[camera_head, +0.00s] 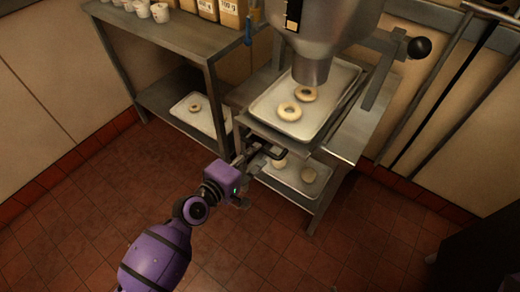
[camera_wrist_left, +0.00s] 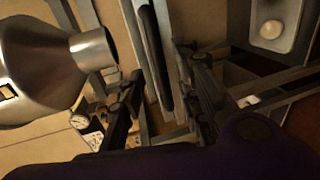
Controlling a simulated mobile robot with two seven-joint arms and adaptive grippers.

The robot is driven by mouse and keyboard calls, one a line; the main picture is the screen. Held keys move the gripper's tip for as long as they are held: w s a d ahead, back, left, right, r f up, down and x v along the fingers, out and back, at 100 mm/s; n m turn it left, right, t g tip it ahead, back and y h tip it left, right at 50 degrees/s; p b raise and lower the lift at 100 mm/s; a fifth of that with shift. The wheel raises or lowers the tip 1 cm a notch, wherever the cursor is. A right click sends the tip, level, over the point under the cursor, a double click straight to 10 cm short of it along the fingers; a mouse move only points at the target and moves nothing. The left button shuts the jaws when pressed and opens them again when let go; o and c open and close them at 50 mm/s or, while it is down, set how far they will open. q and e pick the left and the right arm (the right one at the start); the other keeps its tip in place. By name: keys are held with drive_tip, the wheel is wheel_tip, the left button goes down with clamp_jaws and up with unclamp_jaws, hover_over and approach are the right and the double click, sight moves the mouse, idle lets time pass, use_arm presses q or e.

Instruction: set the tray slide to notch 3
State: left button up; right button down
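The upper tray (camera_head: 318,128) lies on the metal slide under the hopper (camera_head: 312,70), with two doughnuts (camera_head: 304,94) on it. A dark handle (camera_head: 272,152) sticks out at the slide's front edge. My left gripper (camera_head: 258,158) is at this handle, below the tray's front left corner. In the left wrist view the fingers (camera_wrist_left: 160,98) are spread apart, with a long dark bar (camera_wrist_left: 150,50) between or just beyond them. I cannot tell whether they touch it. No notch marks are readable. My right gripper is not in view.
A lower tray (camera_head: 313,190) with dough pieces sits on the shelf beneath. A side table (camera_head: 175,38) with cups and bags stands at left, with another tray (camera_head: 208,122) below. A black-knobbed lever (camera_head: 419,48) juts out at right.

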use_arm(q)
drive_tip(key=shift+x, duration=2.05)
clamp_jaws()
